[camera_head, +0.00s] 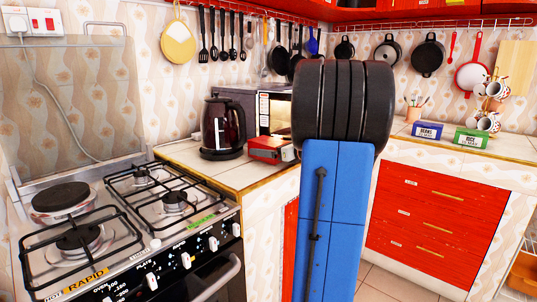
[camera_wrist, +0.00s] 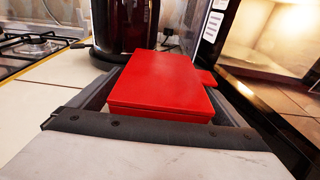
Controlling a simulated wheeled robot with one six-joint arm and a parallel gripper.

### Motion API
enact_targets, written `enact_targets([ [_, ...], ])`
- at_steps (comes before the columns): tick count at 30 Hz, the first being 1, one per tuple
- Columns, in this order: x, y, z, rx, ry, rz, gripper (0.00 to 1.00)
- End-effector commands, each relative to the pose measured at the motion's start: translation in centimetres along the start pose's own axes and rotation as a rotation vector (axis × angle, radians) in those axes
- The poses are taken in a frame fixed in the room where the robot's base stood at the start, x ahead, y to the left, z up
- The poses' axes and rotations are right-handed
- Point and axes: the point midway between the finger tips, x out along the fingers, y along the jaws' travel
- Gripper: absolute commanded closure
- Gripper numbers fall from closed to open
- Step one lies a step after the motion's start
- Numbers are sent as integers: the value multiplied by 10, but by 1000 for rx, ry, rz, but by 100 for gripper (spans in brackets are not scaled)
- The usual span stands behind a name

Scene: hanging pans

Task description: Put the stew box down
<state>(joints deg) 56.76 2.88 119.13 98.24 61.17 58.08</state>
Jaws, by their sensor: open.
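The red box (camera_wrist: 158,82), which I take to be the stew box, fills the middle of the wrist view. Its plain red top faces up, and no lettering is readable there. In the head view the red box (camera_head: 268,150) rests on the tiled counter, its right side partly behind my arm. My gripper (camera_wrist: 162,72) is open, with a finger on each side of the box. I cannot tell whether either finger touches it. In the head view my blue and black arm hides the gripper.
A dark kettle (camera_head: 223,128) stands just left of the box, and a microwave (camera_head: 272,112) is behind and to the right. The gas stove (camera_head: 120,220) is at left. A blue box (camera_head: 428,131) and a green box (camera_head: 471,138) stand on the right counter (camera_head: 512,172).

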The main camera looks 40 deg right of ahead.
Motion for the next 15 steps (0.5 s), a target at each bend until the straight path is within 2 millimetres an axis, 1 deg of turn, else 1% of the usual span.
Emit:
enact_targets([
  [5,0,0,0,0,0,-1,4],
  [6,0,0,0,0,0,-1,6],
  [8,0,0,0,0,0,0,21],
  [9,0,0,0,0,0,0,30],
  [11,0,0,0,0,0,0,45],
  [12,0,0,0,0,0,0,54],
  [14,0,0,0,0,0,0,64],
  [15,0,0,0,-1,0,0,64],
])
